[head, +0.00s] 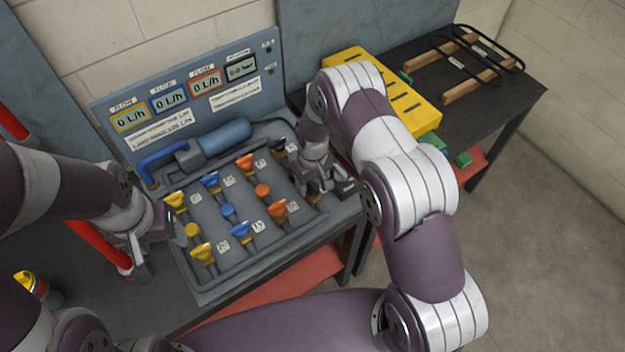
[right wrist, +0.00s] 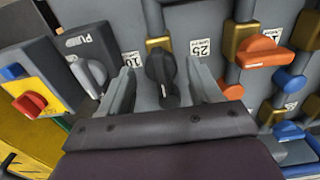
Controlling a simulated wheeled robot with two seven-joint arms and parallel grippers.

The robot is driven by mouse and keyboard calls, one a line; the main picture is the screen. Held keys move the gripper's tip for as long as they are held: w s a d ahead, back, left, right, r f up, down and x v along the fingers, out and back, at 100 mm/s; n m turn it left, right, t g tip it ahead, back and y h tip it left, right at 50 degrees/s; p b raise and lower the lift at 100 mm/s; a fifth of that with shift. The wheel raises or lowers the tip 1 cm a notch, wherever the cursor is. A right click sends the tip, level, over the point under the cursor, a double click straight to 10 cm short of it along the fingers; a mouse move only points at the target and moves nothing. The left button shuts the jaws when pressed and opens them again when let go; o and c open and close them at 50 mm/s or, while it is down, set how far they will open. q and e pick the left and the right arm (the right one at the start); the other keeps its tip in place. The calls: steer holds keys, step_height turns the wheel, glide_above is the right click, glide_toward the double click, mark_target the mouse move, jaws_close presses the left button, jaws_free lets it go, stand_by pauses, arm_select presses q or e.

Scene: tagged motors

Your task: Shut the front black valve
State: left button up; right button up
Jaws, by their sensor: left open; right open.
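The front black valve (right wrist: 161,72) shows in the right wrist view, on a brass fitting beside the 25 label. Its handle lies roughly in line with its pipe. My right gripper (right wrist: 165,88) is open, with one finger on each side of the handle; I cannot tell whether they touch it. In the head view my right gripper (head: 328,190) is over the right edge of the valve board (head: 215,275) and hides this valve. The back black valve (head: 278,146) shows partly beside my right arm. My left gripper (head: 152,245) is open, left of the board.
Yellow, blue and orange valves (head: 241,231) stand close together on the board, left of my right gripper. A yellow box with a red knob (right wrist: 28,103) and a grey knob (right wrist: 90,72) are near its fingers. A yellow block (head: 420,112) lies on the dark table behind.

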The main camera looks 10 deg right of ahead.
steer(key=c, duration=1)
steer(key=shift+c, duration=0.2)
steer(key=m+b, duration=0.1)
steer(key=m, duration=0.1)
steer(key=shift+f+m+b, duration=0.1)
steer(key=shift+m+b, duration=0.3)
steer(key=m+b, duration=0.2)
steer(key=m, duration=0.3)
steer(key=shift+m, duration=0.3)
steer(key=m+b, duration=0.1)
steer(key=m, duration=0.3)
steer(key=shift+m, duration=0.3)
steer(key=m+b, duration=0.1)
steer(key=m, duration=0.3)
steer(key=shift+m, duration=0.4)
